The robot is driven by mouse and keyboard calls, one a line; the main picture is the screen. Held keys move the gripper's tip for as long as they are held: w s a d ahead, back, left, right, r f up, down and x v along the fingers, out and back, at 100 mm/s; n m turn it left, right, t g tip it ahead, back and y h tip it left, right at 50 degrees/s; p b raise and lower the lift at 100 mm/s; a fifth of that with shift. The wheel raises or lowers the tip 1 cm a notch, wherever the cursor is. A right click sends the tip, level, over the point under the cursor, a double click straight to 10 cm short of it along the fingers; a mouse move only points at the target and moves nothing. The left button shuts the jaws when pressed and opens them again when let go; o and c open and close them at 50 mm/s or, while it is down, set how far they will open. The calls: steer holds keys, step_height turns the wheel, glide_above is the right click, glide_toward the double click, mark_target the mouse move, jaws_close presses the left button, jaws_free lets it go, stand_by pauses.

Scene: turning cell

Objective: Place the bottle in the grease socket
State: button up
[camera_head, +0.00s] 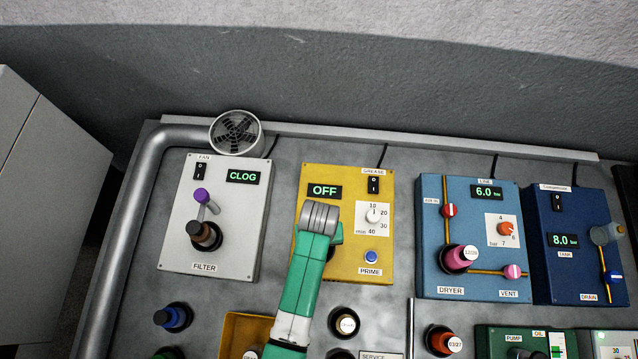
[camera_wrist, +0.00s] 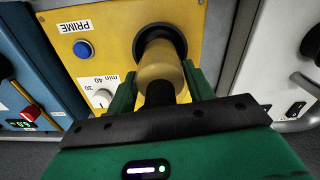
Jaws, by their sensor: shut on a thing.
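My gripper (camera_wrist: 160,80) shows in the wrist view with its two green fingers either side of a pale yellow bottle (camera_wrist: 160,68), shut on it. A black part of the bottle lies nearest the gripper. The bottle's far end is at the black ring of the grease socket (camera_wrist: 138,42) on the yellow grease panel (camera_wrist: 112,52). It lines up with the ring; how deep it sits cannot be told. In the head view my arm covers the socket and bottle in front of the yellow grease panel (camera_head: 345,180), whose display reads OFF.
The panel carries a blue PRIME button (camera_head: 371,257) and a white dial (camera_head: 374,214) beside the socket. A white filter panel (camera_head: 220,225) stands left, a blue dryer panel (camera_head: 480,235) right.

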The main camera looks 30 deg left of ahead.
steer(key=shift+f, duration=1.75)
steer(key=o, duration=1.2)
steer(key=shift+f+b, duration=0.15)
steer(key=shift+b, duration=0.15)
steer(key=shift+c, duration=0.2)
step_height(320, 180, up, 12)
steer(key=shift+r+p, duration=0.15)
steer(key=shift+p, duration=0.75)
